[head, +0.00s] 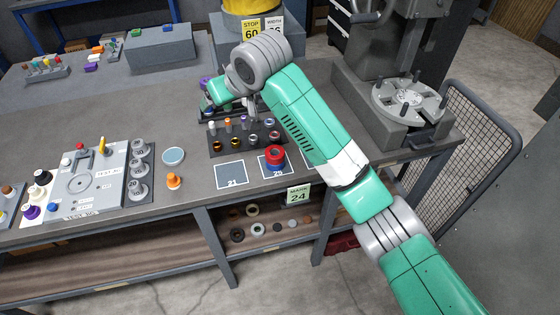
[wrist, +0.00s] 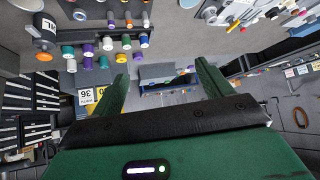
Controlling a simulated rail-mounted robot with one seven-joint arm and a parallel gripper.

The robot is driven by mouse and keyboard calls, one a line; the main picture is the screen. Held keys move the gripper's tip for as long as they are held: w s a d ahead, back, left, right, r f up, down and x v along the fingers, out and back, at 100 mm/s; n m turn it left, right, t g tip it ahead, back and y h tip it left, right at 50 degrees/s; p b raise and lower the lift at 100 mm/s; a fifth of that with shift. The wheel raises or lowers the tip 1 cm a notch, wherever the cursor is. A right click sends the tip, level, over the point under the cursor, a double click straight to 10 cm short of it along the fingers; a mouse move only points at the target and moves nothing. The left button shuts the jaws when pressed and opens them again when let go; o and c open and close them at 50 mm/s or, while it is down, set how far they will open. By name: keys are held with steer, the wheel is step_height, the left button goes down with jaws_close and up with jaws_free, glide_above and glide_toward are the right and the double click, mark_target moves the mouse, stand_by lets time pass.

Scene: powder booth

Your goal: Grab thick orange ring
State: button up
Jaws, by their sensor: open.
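I cannot pick out a thick orange ring for certain. In the head view, a dark rack (head: 213,154) holds small coloured pieces in rows. An amber-orange piece (head: 217,145) is at its front left, too small to tell if it is thick. My gripper shows in the wrist view (wrist: 161,82) with its two green fingers wide apart and nothing between them. In the head view my wrist is above the back of the rack, and the fingertips are hard to make out. An orange-ended dark cylinder (wrist: 43,50) is at the wrist view's upper left.
An orange knob-like piece (head: 174,181) and a pale disc (head: 173,156) stand left. A heavy press (head: 400,100) stands right. A yellow-topped post is behind.

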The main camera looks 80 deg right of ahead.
steer(key=s+d+f+m+g+b, duration=0.1)
steer(key=s+d+f+g+b, duration=0.1)
steer(key=s+d+f, duration=0.45)
steer(key=s+d+f+m+g+y+b, duration=0.1)
steer(key=s+f+m, duration=0.15)
steer(key=s, duration=0.65)
steer(key=s+d+f+m+g+b, duration=0.1)
steer(key=s+d+f+g+b, duration=0.1)
steer(key=s+d+f, duration=0.45)
steer(key=shift+w+d+f+b, duration=0.2)
steer(key=shift+f+b, duration=0.5)
steer(key=shift+f, duration=0.65)
steer(key=shift+w+d+f+b, duration=0.15)
steer(key=shift+f+b, duration=0.55)
steer(key=shift+f, duration=0.65)
steer(key=shift+a+r, duration=0.1)
steer(key=c, duration=1.2)
